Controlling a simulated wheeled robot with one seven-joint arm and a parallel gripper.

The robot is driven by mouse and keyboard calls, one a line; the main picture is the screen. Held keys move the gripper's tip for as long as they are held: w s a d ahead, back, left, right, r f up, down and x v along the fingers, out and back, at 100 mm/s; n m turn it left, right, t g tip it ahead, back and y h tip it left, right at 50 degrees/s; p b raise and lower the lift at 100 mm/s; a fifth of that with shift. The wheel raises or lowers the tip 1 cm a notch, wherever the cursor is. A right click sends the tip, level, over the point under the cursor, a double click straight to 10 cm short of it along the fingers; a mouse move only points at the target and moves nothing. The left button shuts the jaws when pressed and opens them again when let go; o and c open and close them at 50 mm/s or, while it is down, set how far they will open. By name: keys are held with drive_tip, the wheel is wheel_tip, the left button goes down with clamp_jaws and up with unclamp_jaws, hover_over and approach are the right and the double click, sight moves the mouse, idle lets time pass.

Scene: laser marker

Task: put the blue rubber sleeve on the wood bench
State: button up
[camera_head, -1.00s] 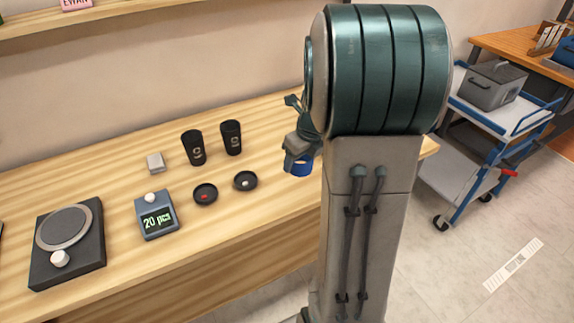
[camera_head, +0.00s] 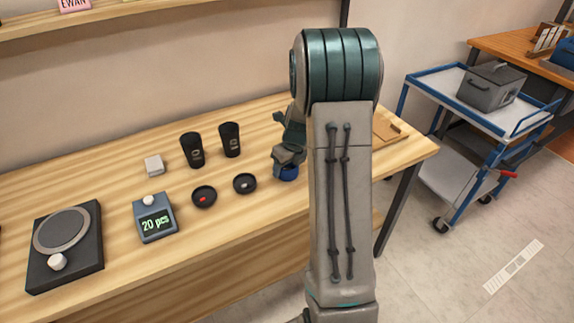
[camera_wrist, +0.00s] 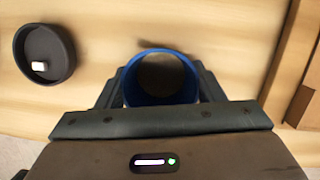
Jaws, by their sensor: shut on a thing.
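The blue rubber sleeve (camera_head: 288,174) is an open ring, and my gripper (camera_head: 289,163) is shut on it.
A dish with a white piece (camera_head: 245,183) is just left of the sleeve, and a dish with a red piece (camera_head: 204,197) is farther left. Two black cups (camera_head: 230,140) stand behind. A wooden tray (camera_head: 388,130) lies at the right end. Bare wood surrounds the sleeve.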

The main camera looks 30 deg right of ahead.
sight(294, 179)
drive_tip(key=shift+r, duration=0.1)
drive_tip(key=o, duration=1)
drive_tip(key=shift+c, duration=0.2)
drive_tip(key=a+p+v, duration=0.1)
drive_tip(key=v, duration=1.1)
drive_tip(key=s+a+r+n, duration=0.2)
drive_tip(key=s+a+n, duration=0.6)
drive_tip(key=n, duration=0.8)
drive_tip(key=s+a+r+n, duration=0.2)
drive_tip(key=s+a+n, duration=0.5)
drive_tip(key=s+n, duration=0.7)
drive_tip(key=shift+a+n+h, duration=0.4)
drive_tip(key=shift+n, duration=1.3)
